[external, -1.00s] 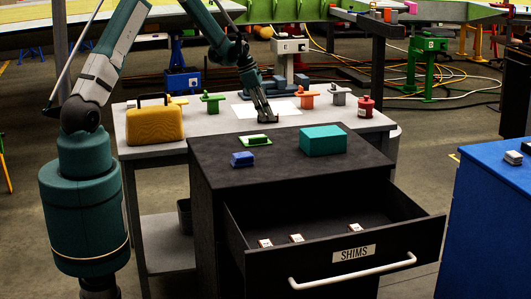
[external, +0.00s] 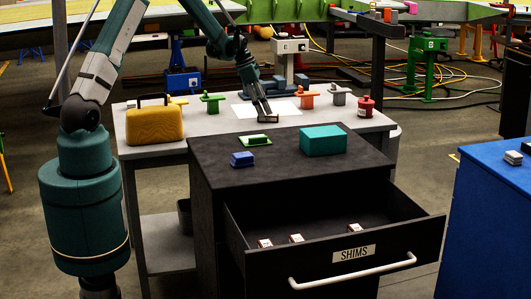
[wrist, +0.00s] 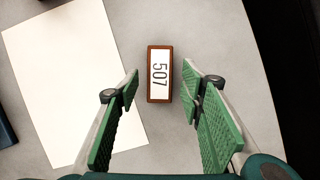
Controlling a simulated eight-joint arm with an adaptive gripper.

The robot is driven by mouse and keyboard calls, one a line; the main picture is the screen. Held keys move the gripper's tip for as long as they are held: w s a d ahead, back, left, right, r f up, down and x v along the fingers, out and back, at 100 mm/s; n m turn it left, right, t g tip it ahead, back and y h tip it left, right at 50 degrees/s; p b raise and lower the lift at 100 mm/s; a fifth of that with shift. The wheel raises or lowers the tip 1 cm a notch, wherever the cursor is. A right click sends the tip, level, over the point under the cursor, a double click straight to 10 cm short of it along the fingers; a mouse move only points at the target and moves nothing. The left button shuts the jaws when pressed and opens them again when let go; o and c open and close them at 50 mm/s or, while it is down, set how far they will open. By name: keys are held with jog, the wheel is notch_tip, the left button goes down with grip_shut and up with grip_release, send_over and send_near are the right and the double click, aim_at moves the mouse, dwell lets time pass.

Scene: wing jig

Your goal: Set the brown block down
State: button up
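The brown block (wrist: 152,74) carries a white label reading 507. It appears to rest on the grey table, right of a white sheet. My gripper (wrist: 160,86) is open, with one green-padded finger on each side of the block and a visible gap between each finger and the block. In the external view my gripper (external: 263,112) points down at the grey table, close to the block, which is small and dark at its tips there.
The white sheet (wrist: 65,75) lies on the grey table (external: 222,125).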

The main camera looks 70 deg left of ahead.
jog(key=p+v, duration=0.1)
jog(key=v, duration=0.8)
jog(key=shift+r, duration=0.3)
jog(key=shift+s, duration=0.15)
dwell(0.4)
jog(key=s+d+r+m+y, duration=0.1)
jog(key=s+d+r+m, duration=0.2)
jog(key=d+r+m, duration=0.5)
jog(key=s+d+r+m, duration=0.2)
jog(key=s+d+r, duration=0.15)
jog(key=d, duration=0.95)
jog(key=s+d+r+m+y, duration=0.1)
jog(key=s+d+r+m, duration=0.2)
jog(key=d+r+m, duration=0.5)
jog(key=s+d+f+m+t, duration=0.1)
jog(key=s+d+m+t, duration=0.2)
jog(key=s+d+m, duration=1)
jog(key=shift+s+d+f+m, duration=0.25)
jog(key=shift+s+d+m, duration=0.05)
jog(key=shift+s+d, duration=4.4)
